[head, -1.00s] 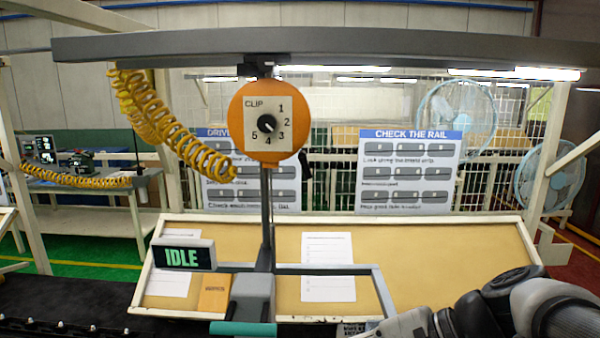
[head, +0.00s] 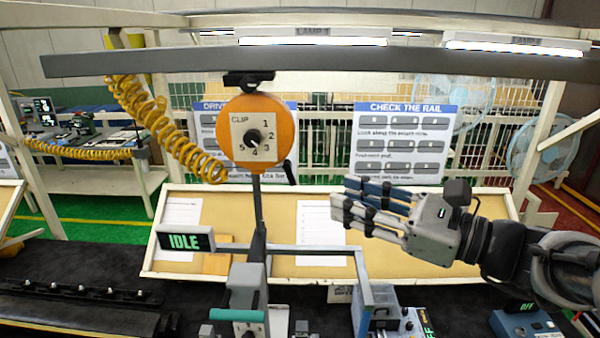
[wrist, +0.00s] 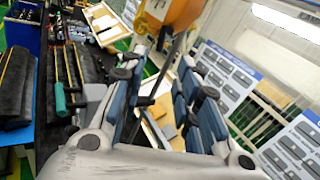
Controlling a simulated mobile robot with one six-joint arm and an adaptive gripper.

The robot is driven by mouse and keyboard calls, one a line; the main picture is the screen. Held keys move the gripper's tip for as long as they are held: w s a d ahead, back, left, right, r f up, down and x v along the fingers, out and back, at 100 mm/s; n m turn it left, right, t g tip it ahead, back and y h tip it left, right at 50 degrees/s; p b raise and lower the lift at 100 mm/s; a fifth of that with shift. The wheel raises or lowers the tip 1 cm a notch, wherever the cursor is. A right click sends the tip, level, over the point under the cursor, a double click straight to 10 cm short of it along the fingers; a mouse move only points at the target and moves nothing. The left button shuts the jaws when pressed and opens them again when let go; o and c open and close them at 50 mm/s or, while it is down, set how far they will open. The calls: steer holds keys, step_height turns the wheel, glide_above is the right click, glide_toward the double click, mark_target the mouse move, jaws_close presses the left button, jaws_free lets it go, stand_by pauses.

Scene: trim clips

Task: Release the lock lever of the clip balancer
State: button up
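The clip balancer (head: 270,115) is an orange disc with a CLIP dial numbered 1 to 5. It hangs under the grey overhead rail (head: 400,64). A small black lever (head: 289,172), seemingly the lock lever, sticks out at its lower right edge. My gripper (head: 352,200) is to the right of and below the balancer, apart from it, with fingers pointing left. In the wrist view the fingers (wrist: 160,70) are spread with nothing gripped between them. The orange balancer (wrist: 178,12) shows beyond them at the top; the lever is not clear there.
A dark pole (head: 257,205) runs down from the balancer to a tool with a teal handle (head: 238,315). An IDLE display (head: 185,241) stands left of the pole. A yellow coiled hose (head: 165,130) hangs left of the balancer. A tan board (head: 400,260) and CHECK THE RAIL sign (head: 400,143) are behind.

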mark_target(295, 182)
steer(key=p+x, duration=0.1)
steer(key=x, duration=0.8)
steer(key=shift+w+a, duration=0.15)
steer(key=shift+w, duration=0.05)
steer(key=shift+c, duration=0.2)
jaws_close()
